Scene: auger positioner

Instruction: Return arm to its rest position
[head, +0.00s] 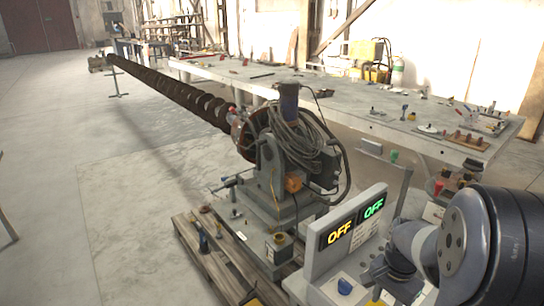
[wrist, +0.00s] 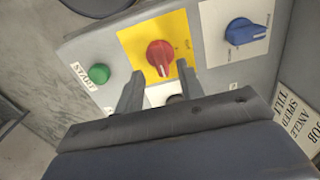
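My arm (head: 470,245) comes in from the right in the head view and reaches over a grey control box (head: 362,248). My gripper (wrist: 158,78) is open and empty in the wrist view. Its two fingers are apart, pointing at the panel just below a red knob (wrist: 160,54) on a yellow plate. I cannot tell whether the fingers touch the panel. A green START button (wrist: 90,73) is to the left and a blue knob (wrist: 246,32) to the right.
The auger positioner (head: 285,165) stands on a wooden pallet (head: 222,262) left of the box, holding a long auger (head: 170,88). A long workbench (head: 330,100) with tools runs behind. The concrete floor (head: 110,215) at left is mostly clear.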

